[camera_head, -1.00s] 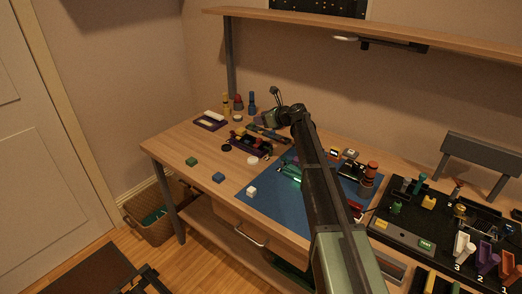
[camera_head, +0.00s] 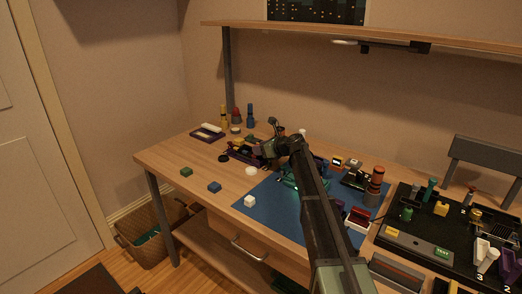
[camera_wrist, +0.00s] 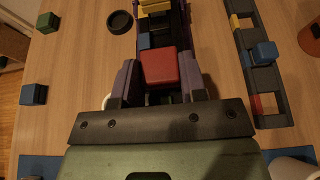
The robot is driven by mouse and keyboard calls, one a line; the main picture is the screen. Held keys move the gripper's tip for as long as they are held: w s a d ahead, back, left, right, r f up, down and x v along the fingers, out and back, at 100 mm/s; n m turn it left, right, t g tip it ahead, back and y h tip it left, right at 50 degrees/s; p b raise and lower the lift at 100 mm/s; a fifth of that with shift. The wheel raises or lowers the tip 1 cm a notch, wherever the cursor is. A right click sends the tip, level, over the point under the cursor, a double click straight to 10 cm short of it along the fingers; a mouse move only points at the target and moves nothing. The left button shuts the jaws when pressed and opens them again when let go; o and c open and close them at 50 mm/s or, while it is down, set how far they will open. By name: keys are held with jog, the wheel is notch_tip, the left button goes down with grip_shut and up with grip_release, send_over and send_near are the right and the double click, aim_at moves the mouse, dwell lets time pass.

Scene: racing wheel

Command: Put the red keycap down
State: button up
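The red keycap (camera_wrist: 158,67) is between the two fingers of my gripper (camera_wrist: 159,80) in the wrist view. The fingers appear to touch it on both sides. It is over or in a narrow purple tray (camera_wrist: 188,38), with yellow pieces (camera_wrist: 154,7) farther along. I cannot tell whether the keycap touches the tray floor. In the head view my gripper (camera_head: 264,150) is low beside the purple tray (camera_head: 236,157), and the keycap cannot be made out there.
A dark slotted rack (camera_wrist: 274,90) with blue, yellow and red pieces lies to the right. A black disc (camera_wrist: 120,22), green cube (camera_wrist: 47,22) and blue cube (camera_wrist: 33,94) are on the left. A blue mat (camera_head: 285,222) lies nearer. The table's left front is mostly clear.

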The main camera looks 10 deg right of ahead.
jog(key=o, duration=0.4)
jog(key=p+v, duration=0.4)
jog(key=v, duration=0.6)
jog(key=shift+d+r+p, duration=0.3)
jog(key=shift+r, duration=0.2)
jog(key=shift+o, duration=0.5)
jog(key=shift+s, duration=0.15)
